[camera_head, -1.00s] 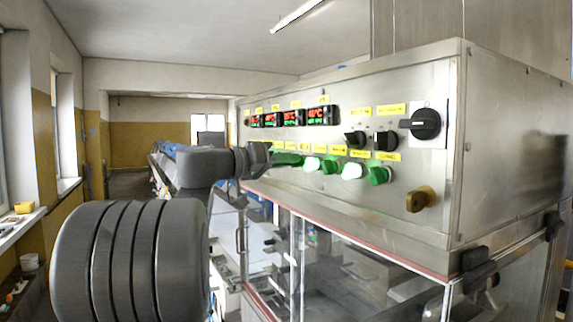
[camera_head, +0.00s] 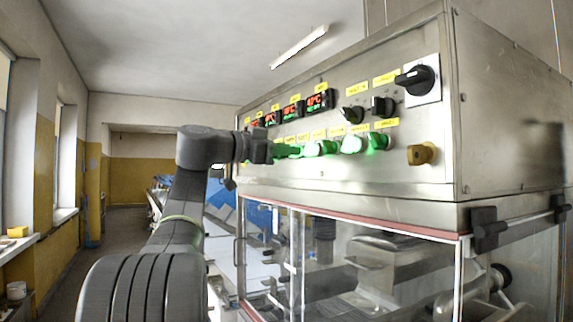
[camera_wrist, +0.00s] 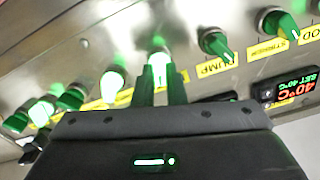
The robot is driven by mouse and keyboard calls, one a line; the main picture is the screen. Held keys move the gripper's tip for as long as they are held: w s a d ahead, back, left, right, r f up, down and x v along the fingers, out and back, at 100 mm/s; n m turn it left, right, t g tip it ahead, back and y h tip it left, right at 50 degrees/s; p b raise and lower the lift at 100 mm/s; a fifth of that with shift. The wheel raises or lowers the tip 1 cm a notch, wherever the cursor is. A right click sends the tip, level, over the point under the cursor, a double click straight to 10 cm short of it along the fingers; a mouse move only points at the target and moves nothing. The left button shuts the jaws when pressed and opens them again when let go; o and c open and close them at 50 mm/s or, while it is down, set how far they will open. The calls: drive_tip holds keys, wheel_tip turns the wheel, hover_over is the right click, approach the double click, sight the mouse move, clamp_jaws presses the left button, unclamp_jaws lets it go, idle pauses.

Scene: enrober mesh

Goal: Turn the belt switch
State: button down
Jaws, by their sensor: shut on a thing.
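The metal control panel (camera_head: 335,158) has a row of green switch knobs with yellow labels below its red displays. My gripper (camera_head: 268,150) reaches the left part of this row from the left in the head view. In the wrist view my gripper (camera_wrist: 161,92) has its two narrow fingers shut on a brightly lit green switch knob (camera_wrist: 159,66). The label by this knob is mostly hidden by the fingers, so I cannot read whether it is the belt switch. A green knob by the PUMP label (camera_wrist: 216,66) is just right of the fingers.
Other green knobs (camera_wrist: 70,98) flank the held one closely. Black rotary knobs (camera_head: 352,114) and a yellow-brown knob (camera_head: 421,153) are further right. Clear doors (camera_head: 345,265) with black hinges (camera_head: 487,228) lie below. Open floor (camera_head: 105,235) runs along the left wall.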

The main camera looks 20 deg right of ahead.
drive_tip(key=shift+m+b, duration=0.75)
drive_tip(key=shift+m, duration=0.45)
drive_tip(key=c, duration=1.5)
unclamp_jaws()
drive_tip(key=shift+a, duration=0.1)
drive_tip(key=a, duration=0.4)
drive_tip(key=a+b, duration=0.1)
drive_tip(key=a, duration=0.4)
drive_tip(key=s+a, duration=0.1)
drive_tip(key=a, duration=0.3)
drive_tip(key=shift+s+a, duration=0.1)
drive_tip(key=shift+a, duration=0.25)
